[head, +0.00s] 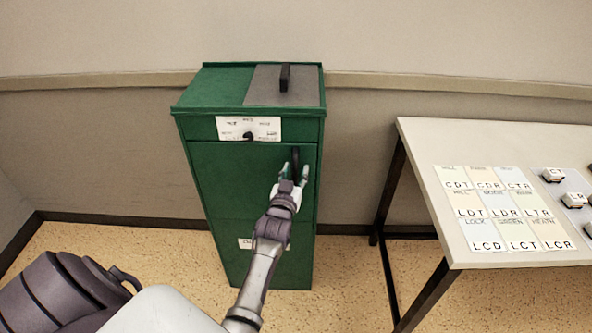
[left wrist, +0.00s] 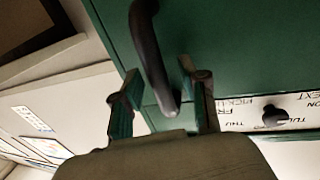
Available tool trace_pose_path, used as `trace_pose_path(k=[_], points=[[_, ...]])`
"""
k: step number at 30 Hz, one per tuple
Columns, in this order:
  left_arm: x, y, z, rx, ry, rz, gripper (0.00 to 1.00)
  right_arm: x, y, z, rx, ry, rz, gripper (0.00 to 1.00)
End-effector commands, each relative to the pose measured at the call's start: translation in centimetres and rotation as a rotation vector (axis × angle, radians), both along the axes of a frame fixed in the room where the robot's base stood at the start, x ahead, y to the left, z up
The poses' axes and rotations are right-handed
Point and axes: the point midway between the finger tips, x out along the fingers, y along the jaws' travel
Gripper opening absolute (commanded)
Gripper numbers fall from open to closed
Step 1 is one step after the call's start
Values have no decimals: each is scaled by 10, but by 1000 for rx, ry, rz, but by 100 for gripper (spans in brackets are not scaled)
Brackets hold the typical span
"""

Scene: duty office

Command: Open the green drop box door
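The green drop box (head: 225,185) stands upright against the wall, and its front door (head: 235,195) looks shut. A black bar handle (head: 296,156) is on the upper right of the door. My left gripper (head: 293,178) is at this handle. In the left wrist view the black handle (left wrist: 150,55) reaches down between the two fingers of my left gripper (left wrist: 163,100). The fingers are apart, with a gap visible on each side of the handle. I cannot tell how deep the handle sits between them. My right gripper is in neither view.
A white label with a black knob (head: 249,135) is above the door. The box top has a grey panel with a black handle (head: 284,78). A table (head: 430,135) with lettered cards and small white blocks stands to the right. Floor is clear around the box.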

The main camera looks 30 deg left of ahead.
Motion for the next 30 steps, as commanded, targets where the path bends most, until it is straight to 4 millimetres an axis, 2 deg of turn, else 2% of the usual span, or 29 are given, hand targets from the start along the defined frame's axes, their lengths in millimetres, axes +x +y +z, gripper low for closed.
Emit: trace_pose_path(k=[1, 8, 22, 26, 30], points=[[0, 0, 0, 0, 0, 0, 38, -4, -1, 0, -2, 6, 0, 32], [0, 0, 0, 0, 0, 0, 0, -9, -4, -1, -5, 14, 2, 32], [-4, -1, 1, 2, 2, -12, 0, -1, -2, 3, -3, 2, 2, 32], [-15, -5, 2, 5, 4, -48, 0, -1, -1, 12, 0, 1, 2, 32], [-38, -12, 3, 7, 9, -123, 0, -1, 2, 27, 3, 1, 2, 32]])
